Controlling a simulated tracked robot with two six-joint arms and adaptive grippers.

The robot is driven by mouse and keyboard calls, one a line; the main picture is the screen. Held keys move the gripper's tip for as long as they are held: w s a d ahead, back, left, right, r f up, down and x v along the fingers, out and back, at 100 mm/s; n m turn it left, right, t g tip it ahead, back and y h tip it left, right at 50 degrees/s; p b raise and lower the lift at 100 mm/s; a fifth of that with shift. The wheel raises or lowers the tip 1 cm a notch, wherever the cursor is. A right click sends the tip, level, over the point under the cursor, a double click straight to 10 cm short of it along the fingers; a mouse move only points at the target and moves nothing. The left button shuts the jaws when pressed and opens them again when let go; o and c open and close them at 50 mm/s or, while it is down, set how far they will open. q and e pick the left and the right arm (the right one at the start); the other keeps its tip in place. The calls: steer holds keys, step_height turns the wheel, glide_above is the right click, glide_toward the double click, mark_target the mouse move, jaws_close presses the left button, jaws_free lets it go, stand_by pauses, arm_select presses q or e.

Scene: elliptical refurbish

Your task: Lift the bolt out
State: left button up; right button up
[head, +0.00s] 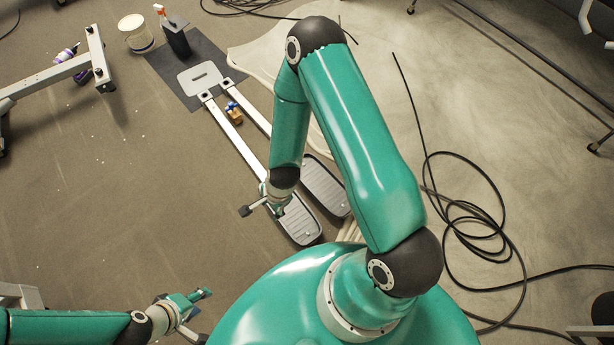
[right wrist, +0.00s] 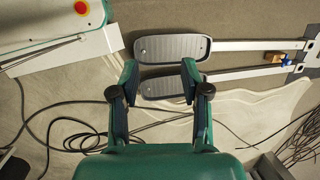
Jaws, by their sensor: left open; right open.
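The elliptical part lies on the floor, with two long pale rails (head: 229,128) running to a flat end plate (head: 186,83). It has two grey ribbed foot pedals (head: 300,224), which also show in the right wrist view (right wrist: 172,48). I cannot make out a bolt for certain. A small yellow and blue item (head: 234,113) sits by the rails; it looks orange in the right wrist view (right wrist: 273,57). My right gripper (head: 264,207) is open and empty above the near pedal, its fingers spread in its wrist view (right wrist: 160,76). My left gripper (head: 204,314) is open and empty at lower left, away from the pedals.
A dark mat (head: 212,52) lies under the end plate, with a dark container (head: 176,40) and a white bucket (head: 136,35) nearby. A grey metal frame (head: 55,75) stands at left. Black cable (head: 480,215) coils on the right. The left floor is mostly clear.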

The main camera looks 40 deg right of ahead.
steer(key=w+d+f+m+h+b, duration=0.1)
steer(key=d+f+m+b, duration=0.35)
steer(key=f, duration=0.45)
steer(key=w+d+f+m+h+b, duration=0.1)
steer(key=d+f+m+b, duration=0.2)
steer(key=f+m+b, duration=0.45)
steer(key=s+d+f+b, duration=0.1)
steer(key=f+b, duration=0.3)
steer(key=f, duration=0.6)
steer(key=s+d+f+m+g+b, duration=0.1)
steer(key=s+f+b, duration=0.1)
steer(key=f, duration=0.9)
steer(key=s+d+f+m+b, duration=0.1)
steer(key=f+b, duration=0.4)
steer(key=f, duration=0.6)
steer(key=shift+s+d+f+g+b, duration=0.1)
steer(key=shift+s+d+g+b, duration=0.3)
steer(key=shift+d, duration=0.2)
jaws_close()
